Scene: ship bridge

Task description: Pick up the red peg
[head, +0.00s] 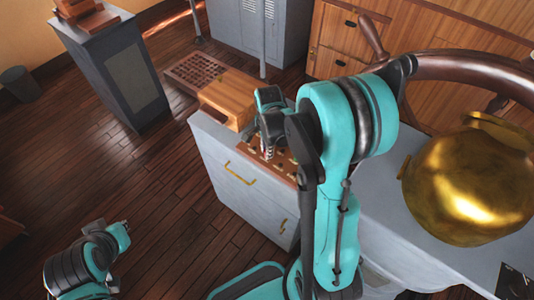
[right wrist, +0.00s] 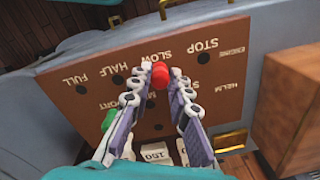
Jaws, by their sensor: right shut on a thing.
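The red peg (right wrist: 159,76) shows in the right wrist view between the fingertips of my right gripper (right wrist: 157,84), which is shut on it. The peg is over the brown board with holes and the words STOP, SLOW, HALF and FULL (right wrist: 210,84), near SLOW. I cannot tell whether its lower end is in a hole. In the head view my right gripper (head: 267,150) points down over the board (head: 283,160) on the grey cabinet, and the peg is mostly hidden. My left arm shows at the lower left, but its gripper is not visible.
A green peg (right wrist: 108,120) is at the board's left side. White number blocks (right wrist: 154,152) show at the bottom of the wrist view. In the head view a wooden box (head: 233,96) stands behind the board. A brass pot (head: 465,195) and ship's wheel (head: 455,66) are at right.

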